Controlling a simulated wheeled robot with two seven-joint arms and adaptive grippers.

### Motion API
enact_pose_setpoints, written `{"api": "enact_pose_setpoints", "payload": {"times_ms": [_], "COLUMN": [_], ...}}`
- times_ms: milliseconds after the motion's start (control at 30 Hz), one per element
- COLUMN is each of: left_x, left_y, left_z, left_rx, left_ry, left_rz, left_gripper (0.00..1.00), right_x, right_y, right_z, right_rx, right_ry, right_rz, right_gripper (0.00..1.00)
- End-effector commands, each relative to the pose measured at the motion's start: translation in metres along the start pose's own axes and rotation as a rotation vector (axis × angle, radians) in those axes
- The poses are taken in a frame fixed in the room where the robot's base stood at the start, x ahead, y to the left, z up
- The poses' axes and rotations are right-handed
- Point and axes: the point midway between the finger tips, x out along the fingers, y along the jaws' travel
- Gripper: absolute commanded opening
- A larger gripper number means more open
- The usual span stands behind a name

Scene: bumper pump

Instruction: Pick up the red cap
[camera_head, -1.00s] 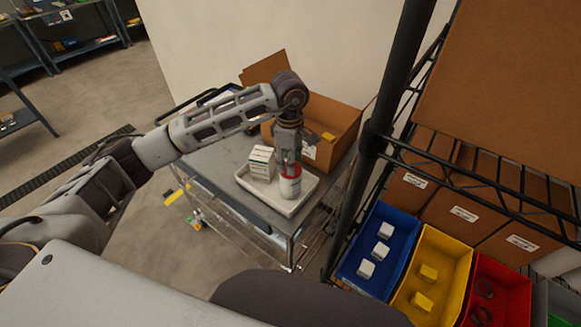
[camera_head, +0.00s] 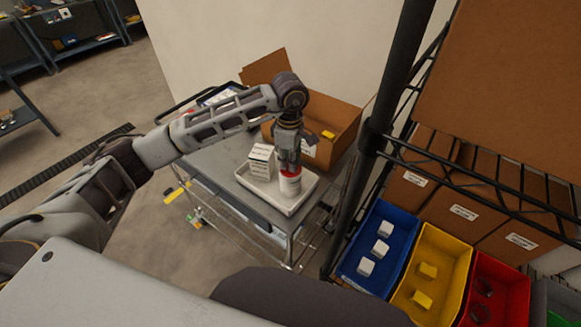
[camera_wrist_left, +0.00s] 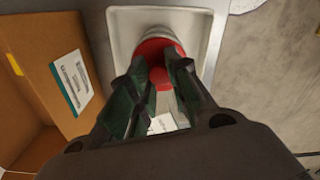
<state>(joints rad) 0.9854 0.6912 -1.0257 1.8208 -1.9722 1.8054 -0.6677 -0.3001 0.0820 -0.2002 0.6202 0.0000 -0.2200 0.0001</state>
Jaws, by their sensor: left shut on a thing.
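The red cap (camera_head: 291,175) sits on top of a white bottle (camera_head: 290,187) that stands upright in a shallow white tray (camera_head: 262,200). The cap also shows as a red disc in the left wrist view (camera_wrist_left: 153,49). My left gripper (camera_head: 288,168) points down from above and is shut on the red cap. Its two dark fingers also show over the cap in the left wrist view (camera_wrist_left: 160,72), hiding part of it. My right gripper is not in view.
A black rack post (camera_head: 372,140) rises close at the right, with blue, yellow and red bins (camera_head: 478,262) beyond.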

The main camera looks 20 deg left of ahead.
Motion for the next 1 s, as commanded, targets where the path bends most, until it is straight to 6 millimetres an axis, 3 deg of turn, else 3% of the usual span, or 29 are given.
{"api": "enact_pose_setpoints", "payload": {"times_ms": [467,1000], "left_x": [-0.008,-0.072], "left_y": [0.001,0.001], "left_z": [0.0,0.0], "left_rx": [0.0,0.0], "left_ry": [-0.001,-0.001], "left_rz": [0.001,0.003], "left_gripper": [0.1,0.1], "right_x": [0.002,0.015], "right_y": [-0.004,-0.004], "right_z": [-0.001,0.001], "right_rx": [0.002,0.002], "right_ry": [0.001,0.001], "right_rz": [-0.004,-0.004], "right_gripper": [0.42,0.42]}}
